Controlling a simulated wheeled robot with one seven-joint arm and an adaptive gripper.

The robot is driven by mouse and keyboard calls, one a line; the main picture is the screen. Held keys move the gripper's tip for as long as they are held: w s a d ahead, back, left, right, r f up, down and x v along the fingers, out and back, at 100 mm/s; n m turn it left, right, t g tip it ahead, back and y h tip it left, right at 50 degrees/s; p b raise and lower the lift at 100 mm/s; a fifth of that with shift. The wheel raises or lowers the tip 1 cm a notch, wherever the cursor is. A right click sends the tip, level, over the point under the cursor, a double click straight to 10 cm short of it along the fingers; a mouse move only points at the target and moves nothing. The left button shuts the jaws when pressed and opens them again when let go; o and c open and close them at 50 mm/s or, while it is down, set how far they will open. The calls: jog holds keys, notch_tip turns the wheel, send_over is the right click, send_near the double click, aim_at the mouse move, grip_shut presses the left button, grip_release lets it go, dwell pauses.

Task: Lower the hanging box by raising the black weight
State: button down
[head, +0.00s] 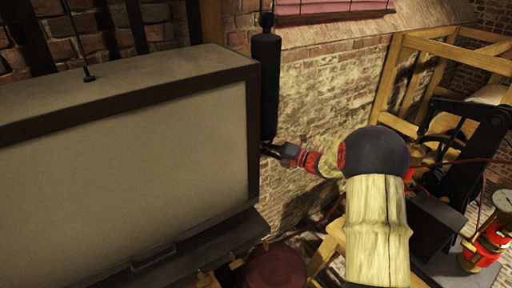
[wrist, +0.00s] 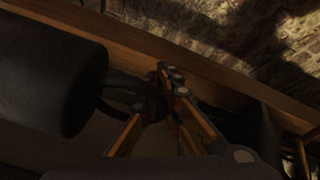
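The hanging box (head: 130,165) is large, with a pale front panel and a dark frame, and fills the left of the head view. A dark line meets a fitting on its top. The black weight (head: 265,88) is an upright cylinder just right of the box. My gripper (head: 268,149) is at the weight's lower end. In the wrist view the weight (wrist: 48,75) is at left, with a dark loop (wrist: 118,88) at its end. My gripper's fingers (wrist: 152,95) are at this loop. The dark picture hides whether they are closed on it.
A brick wall (head: 325,100) stands behind the weight. A wooden frame (head: 450,50) and black machinery (head: 470,145) stand at right, with a red device with a gauge (head: 490,240) at the lower right. A dark ledge (head: 190,255) runs below the box.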

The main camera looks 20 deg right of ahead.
notch_tip(320, 180, up, 8)
jog(key=p, duration=0.3)
jog(key=shift+f, duration=0.2)
jog(key=shift+w+r+p, duration=0.15)
jog(key=shift+r+p, duration=0.3)
jog(key=shift+r, duration=0.35)
jog(key=c, duration=2.3)
grip_release()
jog(key=o, duration=0.4)
jog(key=shift+s+a, duration=0.1)
jog(key=shift+s, duration=0.1)
jog(key=shift+f, duration=0.3)
jog(key=shift+f, duration=0.15)
jog(key=shift+s, duration=0.15)
jog(key=v, duration=1.2)
